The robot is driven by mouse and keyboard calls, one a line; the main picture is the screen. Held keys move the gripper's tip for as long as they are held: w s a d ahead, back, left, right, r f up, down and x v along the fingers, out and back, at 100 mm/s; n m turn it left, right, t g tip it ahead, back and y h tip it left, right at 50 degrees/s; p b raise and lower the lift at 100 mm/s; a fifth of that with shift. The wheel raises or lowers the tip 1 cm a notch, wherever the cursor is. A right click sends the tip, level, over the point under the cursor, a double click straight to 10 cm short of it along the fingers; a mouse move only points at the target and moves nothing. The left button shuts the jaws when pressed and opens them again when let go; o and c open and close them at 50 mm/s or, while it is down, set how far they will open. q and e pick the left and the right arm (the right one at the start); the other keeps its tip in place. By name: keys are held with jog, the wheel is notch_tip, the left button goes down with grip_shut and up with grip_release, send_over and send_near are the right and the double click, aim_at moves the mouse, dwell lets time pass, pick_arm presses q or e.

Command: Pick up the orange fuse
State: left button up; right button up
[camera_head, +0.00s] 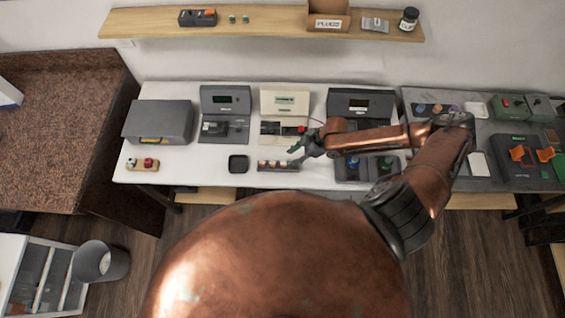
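A small dark rack (278,168) near the front edge of the white table holds several small upright pieces with reddish-orange and pale parts. They look like fuses, but they are too small to tell which one is the orange fuse. My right gripper (297,157) is over the right end of this rack, its fingers pointing left. It is too small to tell whether the fingers are open or touch a piece. My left gripper is not in view.
Several grey and cream devices (225,103) stand behind the rack. A small black tray (238,164) lies left of it, and a wooden block with red and white knobs (142,164) farther left. A wooden shelf (270,29) hangs above.

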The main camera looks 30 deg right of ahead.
aim_at(284, 163)
jog(key=p+x, duration=0.1)
jog(key=x, duration=0.4)
jog(key=shift+a+f, duration=0.2)
jog(key=shift+f, duration=0.1)
jog(key=shift+c, duration=0.4)
grip_shut()
